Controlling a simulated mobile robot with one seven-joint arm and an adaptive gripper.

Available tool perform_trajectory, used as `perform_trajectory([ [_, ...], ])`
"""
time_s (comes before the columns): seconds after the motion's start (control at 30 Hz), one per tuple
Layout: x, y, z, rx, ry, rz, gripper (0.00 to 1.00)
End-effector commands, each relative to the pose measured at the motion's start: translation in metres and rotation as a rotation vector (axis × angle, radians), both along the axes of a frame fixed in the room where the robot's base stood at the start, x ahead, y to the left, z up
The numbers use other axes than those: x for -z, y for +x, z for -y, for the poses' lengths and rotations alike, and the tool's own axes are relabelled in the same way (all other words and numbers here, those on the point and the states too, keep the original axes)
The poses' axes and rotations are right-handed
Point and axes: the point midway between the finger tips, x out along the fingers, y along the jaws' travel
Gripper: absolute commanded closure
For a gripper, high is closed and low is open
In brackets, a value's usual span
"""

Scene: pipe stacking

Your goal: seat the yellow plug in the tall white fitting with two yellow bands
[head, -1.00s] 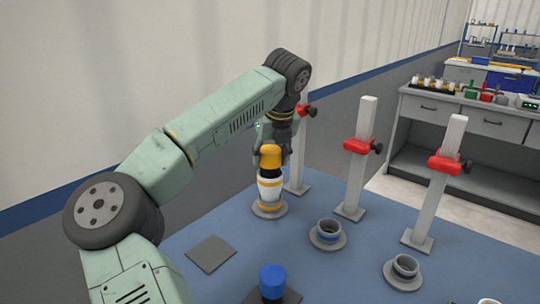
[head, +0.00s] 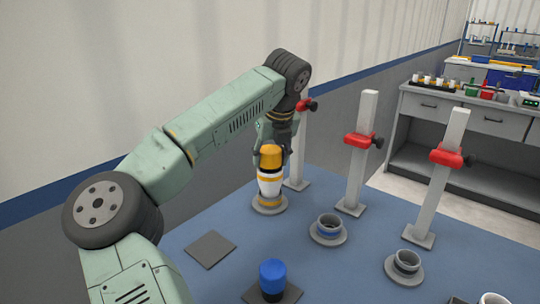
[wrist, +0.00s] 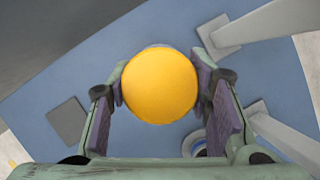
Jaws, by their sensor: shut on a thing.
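The yellow plug (head: 270,157) is held by my gripper (head: 271,150) in the head view. My gripper is shut on it. The tall white fitting with two yellow bands (head: 270,187) stands upright directly below the plug, on a round grey base. The plug is in line with the fitting's top and looks to touch it, but I cannot tell how deep it sits. In the wrist view the round top of the plug (wrist: 160,86) lies between the finger pads of my gripper (wrist: 161,88) and hides most of the fitting.
Grey posts with red clamps (head: 362,140) stand behind and to the right. Two low open grey fittings (head: 328,229) (head: 405,262) are to the right. A bare dark square pad (head: 210,250) and a blue plug (head: 272,277) on another pad are in front.

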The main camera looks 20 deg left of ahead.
Motion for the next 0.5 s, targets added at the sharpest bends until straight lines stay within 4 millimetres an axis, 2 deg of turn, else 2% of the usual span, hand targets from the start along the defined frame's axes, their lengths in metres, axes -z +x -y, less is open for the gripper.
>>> perform_trajectory([
  [0.07,0.0017,-0.0001,-0.0001,0.000,0.001,0.001,0.84],
  [0.1,0.0017,0.0000,0.0000,0.000,0.001,0.001,0.54],
  [0.43,0.0014,0.0000,-0.0001,0.000,0.000,0.000,0.32],
  [0.5,0.0014,0.0000,0.0000,0.000,0.000,0.000,0.31],
])
